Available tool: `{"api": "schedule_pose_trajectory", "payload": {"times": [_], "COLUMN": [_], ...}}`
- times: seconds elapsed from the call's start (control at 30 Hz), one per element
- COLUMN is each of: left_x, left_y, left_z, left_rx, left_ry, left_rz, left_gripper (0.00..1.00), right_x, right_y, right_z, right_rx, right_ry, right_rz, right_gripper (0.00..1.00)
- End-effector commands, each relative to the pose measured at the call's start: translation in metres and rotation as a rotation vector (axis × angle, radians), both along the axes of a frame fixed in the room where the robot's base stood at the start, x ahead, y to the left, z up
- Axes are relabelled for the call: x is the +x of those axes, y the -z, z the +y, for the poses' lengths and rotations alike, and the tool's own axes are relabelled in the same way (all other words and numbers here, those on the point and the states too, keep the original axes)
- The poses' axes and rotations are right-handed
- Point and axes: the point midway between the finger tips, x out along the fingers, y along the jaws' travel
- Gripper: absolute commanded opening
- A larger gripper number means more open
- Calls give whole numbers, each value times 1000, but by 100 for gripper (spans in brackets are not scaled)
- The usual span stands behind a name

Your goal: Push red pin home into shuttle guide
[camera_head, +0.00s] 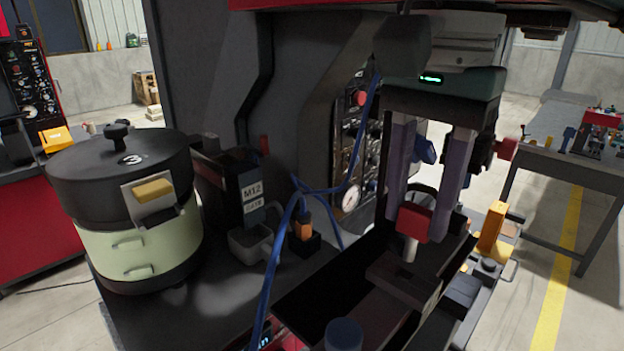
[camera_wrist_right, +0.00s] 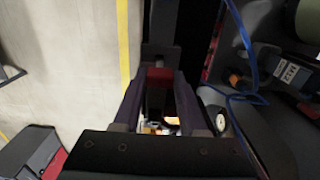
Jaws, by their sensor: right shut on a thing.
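My right gripper (camera_head: 420,222) points down from the upper right of the head view. Its two long grey-purple fingers are shut on the red pin (camera_head: 412,221). The pin has a block-like red head, and a short pale metal shank (camera_head: 410,250) shows below it. The red head also shows between the fingertips in the right wrist view (camera_wrist_right: 159,74). Below the pin is a dark block (camera_head: 403,284), which appears to be the shuttle guide. I cannot tell whether the shank's tip touches it or enters it. My left gripper is not in view.
A lidded bowl feeder (camera_head: 130,215) stands at the left. A black M12 bin (camera_head: 232,192) and blue cables (camera_head: 284,230) are in the middle. A yellow block (camera_head: 492,228) stands right of the gripper. A side table (camera_head: 575,172) is farther right.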

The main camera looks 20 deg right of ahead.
Motion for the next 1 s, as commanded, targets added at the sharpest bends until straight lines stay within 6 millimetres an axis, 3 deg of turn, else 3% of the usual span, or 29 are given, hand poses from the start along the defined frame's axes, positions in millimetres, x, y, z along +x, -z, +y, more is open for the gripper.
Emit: {"api": "schedule_pose_trajectory", "payload": {"times": [1.0], "left_x": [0], "left_y": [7], "left_z": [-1], "left_rx": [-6], "left_ry": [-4], "left_rz": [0], "left_gripper": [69], "right_x": [0], "right_y": [4], "right_z": [0], "right_rx": [-1], "right_ry": [0], "right_rz": [0], "right_gripper": [0]}}
